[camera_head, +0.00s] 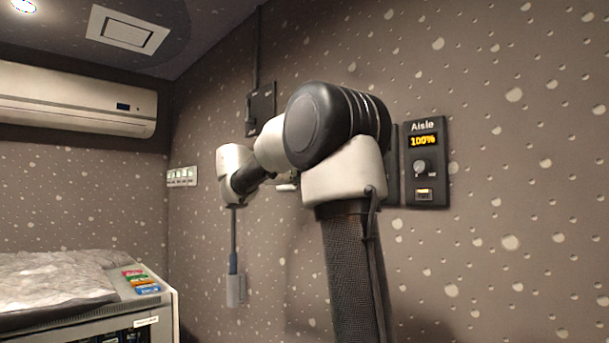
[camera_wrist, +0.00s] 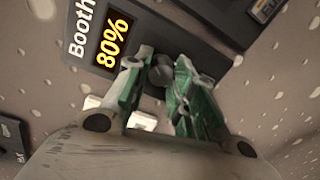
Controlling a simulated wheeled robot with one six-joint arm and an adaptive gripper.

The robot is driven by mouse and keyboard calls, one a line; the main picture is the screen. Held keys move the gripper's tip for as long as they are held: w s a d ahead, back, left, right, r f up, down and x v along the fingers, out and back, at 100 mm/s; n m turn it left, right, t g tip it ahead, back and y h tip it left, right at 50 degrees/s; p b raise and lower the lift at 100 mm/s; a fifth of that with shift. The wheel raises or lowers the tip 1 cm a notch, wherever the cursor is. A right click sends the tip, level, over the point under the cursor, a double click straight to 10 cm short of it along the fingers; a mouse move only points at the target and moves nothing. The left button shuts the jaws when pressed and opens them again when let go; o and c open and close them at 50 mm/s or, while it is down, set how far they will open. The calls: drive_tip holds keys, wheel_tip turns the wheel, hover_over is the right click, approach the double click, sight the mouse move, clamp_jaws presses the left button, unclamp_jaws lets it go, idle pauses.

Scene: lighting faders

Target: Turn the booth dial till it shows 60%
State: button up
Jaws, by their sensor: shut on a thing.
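The booth panel (camera_wrist: 88,66) is a dark wall plate labelled "Booth" in the wrist view. Its orange display (camera_wrist: 112,40) reads 80%. The booth dial (camera_wrist: 161,72) is a small dark round knob beside the display. My gripper (camera_wrist: 160,80), with green and grey fingers, is shut on the dial, one finger on each side. The fingers hide part of the knob. In the head view my arm covers the booth panel, and the gripper is hidden behind it.
The Aisle panel (camera_head: 426,163) is to the right of my arm, its display at 100%. A dark wall plate (camera_head: 262,107) and a row of light switches (camera_head: 182,176) are to the left. A cabinet (camera_head: 150,297) stands at the lower left.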

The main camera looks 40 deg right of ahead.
drive_tip(key=n, duration=1.4)
drive_tip(key=n+h, duration=0.1)
drive_tip(key=n, duration=0.6)
drive_tip(key=shift+s+f+n+g, duration=0.1)
drive_tip(key=shift+f+n+g, duration=0.2)
drive_tip(key=shift+n, duration=0.4)
drive_tip(key=o, duration=1)
drive_tip(key=shift+a, duration=0.1)
drive_tip(key=a, duration=1.1)
drive_tip(key=shift+s+a+f, duration=0.15)
drive_tip(key=shift+a, duration=0.25)
